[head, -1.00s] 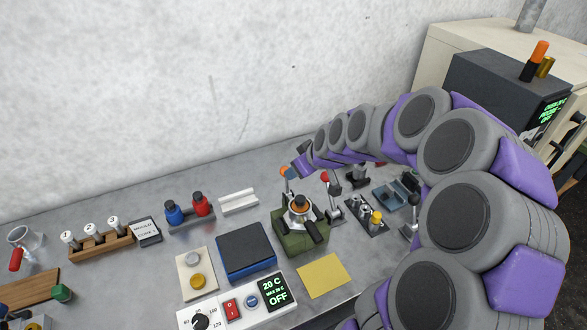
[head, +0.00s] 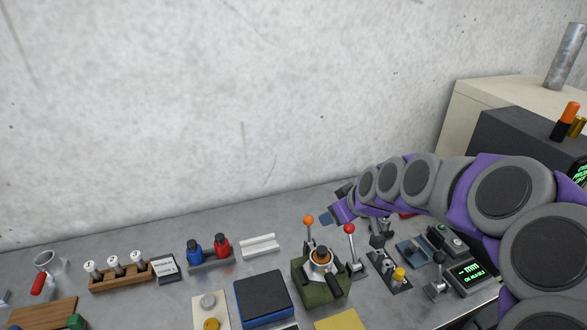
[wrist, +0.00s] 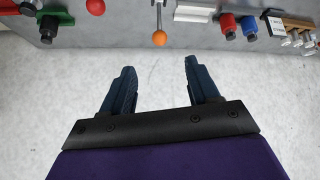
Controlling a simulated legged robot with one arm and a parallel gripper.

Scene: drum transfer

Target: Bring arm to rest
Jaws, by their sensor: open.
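My gripper (wrist: 158,88) is open and empty in the wrist view, its two dark blue fingers apart with only the pale wall between them. In the head view my purple and grey arm reaches in from the right, over the right part of the bench. The gripper's fingers cannot be made out clearly there. The orange-knobbed lever (head: 309,221) and the red-knobbed lever (head: 350,230) stand on the bench left of and below the arm's end. In the wrist view the orange knob (wrist: 159,39) shows beyond the fingertips, apart from them.
A green device (head: 318,290) stands mid-bench. Left of it are a blue box (head: 263,297), blue and red bottles (head: 208,248), a white block (head: 259,246) and a wooden vial rack (head: 120,276). Small fixtures and a green-lit display (head: 470,273) crowd the right. The wall (head: 200,110) rises behind.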

